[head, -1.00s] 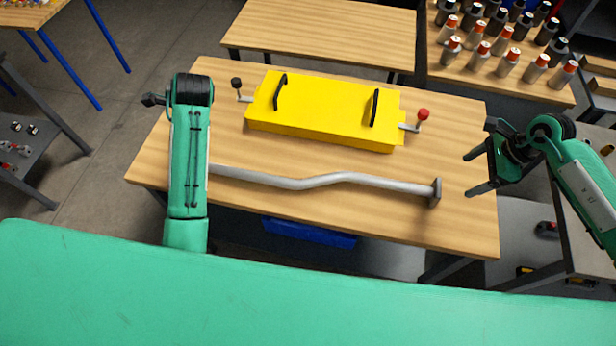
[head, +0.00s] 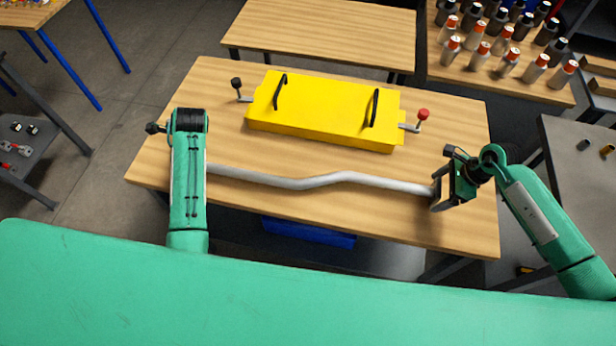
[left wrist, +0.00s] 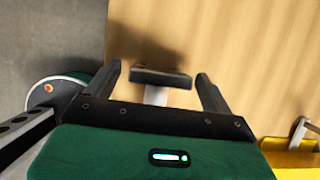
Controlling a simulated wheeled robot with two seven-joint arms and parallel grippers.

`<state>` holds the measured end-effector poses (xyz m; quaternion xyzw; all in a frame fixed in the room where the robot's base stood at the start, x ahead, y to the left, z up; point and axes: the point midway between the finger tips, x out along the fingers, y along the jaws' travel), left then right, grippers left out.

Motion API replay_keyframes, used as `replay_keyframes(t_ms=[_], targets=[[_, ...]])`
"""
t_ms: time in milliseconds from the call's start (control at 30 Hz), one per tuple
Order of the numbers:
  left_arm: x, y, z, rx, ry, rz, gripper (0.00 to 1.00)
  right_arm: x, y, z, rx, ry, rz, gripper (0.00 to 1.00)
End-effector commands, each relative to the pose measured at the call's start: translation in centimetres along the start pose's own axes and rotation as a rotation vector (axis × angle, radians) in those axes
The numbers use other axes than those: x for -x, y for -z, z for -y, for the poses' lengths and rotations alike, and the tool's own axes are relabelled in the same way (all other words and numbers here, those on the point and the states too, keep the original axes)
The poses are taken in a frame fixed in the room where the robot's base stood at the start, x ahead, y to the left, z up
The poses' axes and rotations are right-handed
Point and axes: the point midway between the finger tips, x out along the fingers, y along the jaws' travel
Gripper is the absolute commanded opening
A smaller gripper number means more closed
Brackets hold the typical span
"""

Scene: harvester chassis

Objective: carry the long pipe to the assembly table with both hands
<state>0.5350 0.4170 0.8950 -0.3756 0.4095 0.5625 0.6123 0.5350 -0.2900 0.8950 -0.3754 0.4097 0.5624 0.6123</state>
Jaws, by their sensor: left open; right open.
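The long pipe (head: 305,183) is grey with a bend in the middle and lies across the front of the wooden table (head: 235,222). My right gripper (head: 437,192) is open at the pipe's right end, with its fingers around or beside the end flange; the head view does not tell which. My left arm hides the pipe's left end and my left gripper in the head view. In the left wrist view, my left gripper (left wrist: 160,85) is open, and the pipe's left end flange (left wrist: 160,78) shows between its fingers, with a gap on both sides.
A yellow box (head: 322,110) with two black handles and side levers lies on the table behind the pipe. A blue bin (head: 308,232) is under the table. Another wooden table (head: 320,30) stands behind, bare. Several bottles (head: 507,62) stand at the back right.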

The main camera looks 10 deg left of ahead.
Motion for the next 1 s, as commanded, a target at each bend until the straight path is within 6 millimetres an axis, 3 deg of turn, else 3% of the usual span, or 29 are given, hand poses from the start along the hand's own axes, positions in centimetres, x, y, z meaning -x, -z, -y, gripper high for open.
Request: replay_keyframes(t_ms=[200,567,1000], targets=[[-1.9,0.0,0.0,0.000,0.000,0.000,0.85,-1.9,-0.1,0.0,0.000,0.000,0.001,0.85],[-2.2,0.0,0.0,0.000,0.000,0.000,0.83,-2.2,0.0,0.0,0.000,0.000,0.000,0.83],[-2.2,0.0,0.0,0.000,0.001,0.000,0.00,-2.2,0.0,0.0,0.000,0.000,0.000,0.00]])
